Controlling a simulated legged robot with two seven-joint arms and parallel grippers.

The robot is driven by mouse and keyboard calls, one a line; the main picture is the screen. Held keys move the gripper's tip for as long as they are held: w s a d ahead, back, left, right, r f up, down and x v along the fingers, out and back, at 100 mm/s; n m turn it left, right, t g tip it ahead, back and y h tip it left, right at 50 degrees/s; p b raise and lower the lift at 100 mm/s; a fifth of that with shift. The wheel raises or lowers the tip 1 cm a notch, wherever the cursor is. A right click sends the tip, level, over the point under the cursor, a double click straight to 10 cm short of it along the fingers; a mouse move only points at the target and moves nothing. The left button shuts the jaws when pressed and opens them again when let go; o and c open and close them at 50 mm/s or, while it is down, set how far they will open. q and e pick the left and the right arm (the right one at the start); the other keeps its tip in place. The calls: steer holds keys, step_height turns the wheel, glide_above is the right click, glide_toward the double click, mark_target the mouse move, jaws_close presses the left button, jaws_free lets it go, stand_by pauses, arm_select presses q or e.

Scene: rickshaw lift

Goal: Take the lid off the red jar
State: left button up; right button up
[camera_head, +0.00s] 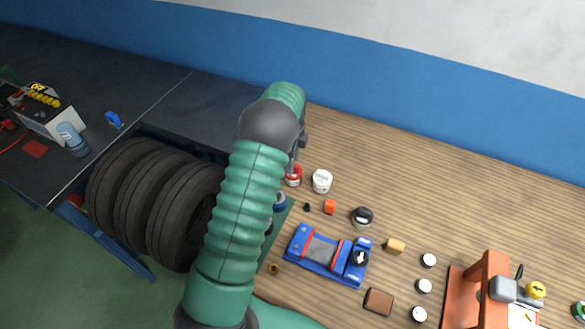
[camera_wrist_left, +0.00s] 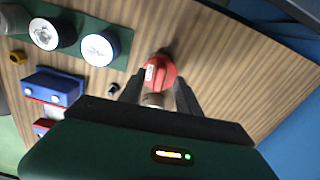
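The red jar (camera_head: 293,177) stands on the wooden table, partly hidden behind my left arm in the head view. In the left wrist view the red jar (camera_wrist_left: 160,73) shows from above, with a round red top and a small white label. My left gripper (camera_head: 298,157) is just above the jar, mostly hidden by my arm. In the left wrist view its two fingers (camera_wrist_left: 161,84) are spread apart, one on each side of the red top. I cannot tell whether they touch it. My right gripper is not in view.
A white jar (camera_head: 321,182) stands close to the right of the red jar. The table's back right is clear.

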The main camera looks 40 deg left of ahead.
arm_select(q)
steer(key=shift+d+f, duration=0.1)
steer(key=shift+f, duration=0.5)
steer(key=shift+w+d+f, duration=0.1)
steer(key=shift+w+f, duration=0.1)
steer(key=shift+f, duration=0.05)
jaws_close()
steer(key=shift+r, duration=0.1)
